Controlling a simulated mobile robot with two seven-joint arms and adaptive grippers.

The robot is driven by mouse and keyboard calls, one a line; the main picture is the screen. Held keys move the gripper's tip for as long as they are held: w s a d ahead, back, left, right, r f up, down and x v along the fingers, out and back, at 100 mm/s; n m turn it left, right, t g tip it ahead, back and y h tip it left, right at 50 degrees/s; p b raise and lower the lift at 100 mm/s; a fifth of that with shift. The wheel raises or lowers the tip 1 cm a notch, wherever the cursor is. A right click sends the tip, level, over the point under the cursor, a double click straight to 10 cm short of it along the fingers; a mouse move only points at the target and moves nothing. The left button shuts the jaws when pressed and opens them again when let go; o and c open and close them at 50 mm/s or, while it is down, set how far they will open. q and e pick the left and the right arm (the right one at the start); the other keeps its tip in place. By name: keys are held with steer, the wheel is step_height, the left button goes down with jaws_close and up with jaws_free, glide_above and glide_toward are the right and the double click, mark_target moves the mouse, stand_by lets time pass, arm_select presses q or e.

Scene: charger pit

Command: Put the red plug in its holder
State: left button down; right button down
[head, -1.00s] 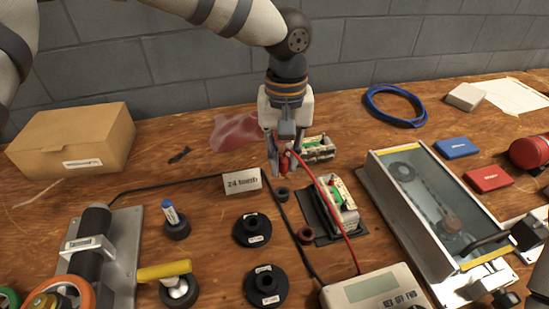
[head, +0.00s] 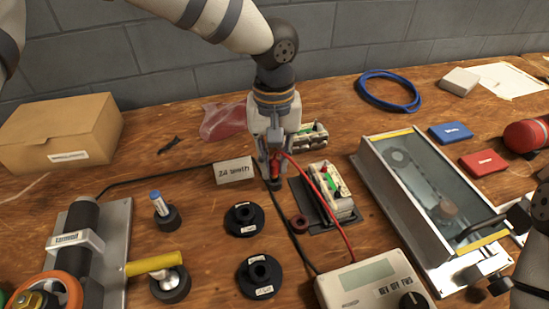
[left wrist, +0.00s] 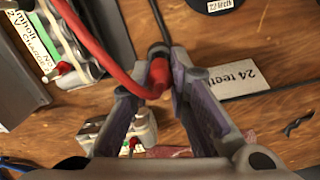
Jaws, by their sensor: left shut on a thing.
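My left gripper (head: 273,173) is shut on the red plug (head: 275,169), whose red cable runs forward to the meter. In the left wrist view the plug (left wrist: 155,85) sits between the two fingertips (left wrist: 166,84), partly hidden. The plug is right over a small dark ring-shaped holder (head: 274,186), mostly hidden below the fingertips. I cannot tell if it touches or enters it. A reddish ring holder (head: 299,222) stands apart, nearer the front, and looks empty.
A "24 teeth" card (head: 234,171) stands close left of the gripper. A battery-like block (head: 333,193) is at right, another (head: 312,136) behind. The meter (head: 370,285) is in front. Black toothed wheels (head: 240,218) lie at left front. A glass-topped box (head: 415,190) is farther right.

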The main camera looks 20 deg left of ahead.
arm_select(q)
steer(key=shift+f, duration=1.15)
stand_by(0.5)
steer(key=c, duration=1.4)
jaws_free()
steer(key=shift+c, duration=0.2)
steer(key=r, duration=1.2)
steer(key=shift+w+a, duration=0.15)
steer(key=shift+w, duration=0.1)
steer(key=shift+f, duration=0.1)
